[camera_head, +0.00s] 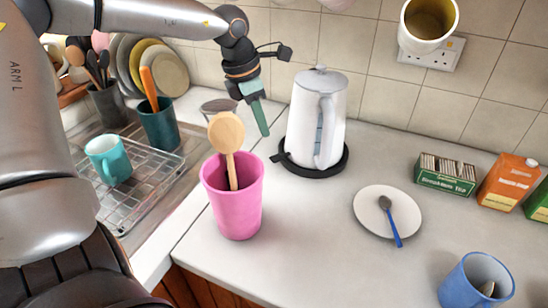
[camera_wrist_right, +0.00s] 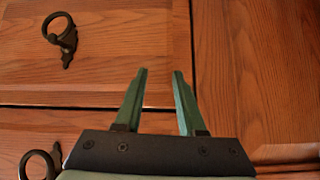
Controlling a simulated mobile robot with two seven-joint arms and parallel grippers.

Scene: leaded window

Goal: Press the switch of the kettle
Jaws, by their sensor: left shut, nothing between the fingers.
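The kettle (camera_head: 300,122) is white with a grey lid and stands upright on a round black base (camera_head: 338,169) on the counter. A small dark tab (camera_head: 277,157) sticks out at the left of the base; I cannot tell for sure whether it is the switch. My left gripper (camera_head: 264,130) has green fingers, is shut and empty, and points down just left of the kettle, above the tab and apart from it. My right gripper (camera_wrist_right: 160,72) is open and empty in the right wrist view, in front of wooden cupboard fronts.
A pink cup (camera_head: 235,205) with a wooden spoon stands in front of the kettle, left of it. A white saucer (camera_head: 372,218) with a spoon, a blue mug (camera_head: 462,283) and tea boxes (camera_head: 446,174) are to the right. A drying rack (camera_head: 125,208) is left.

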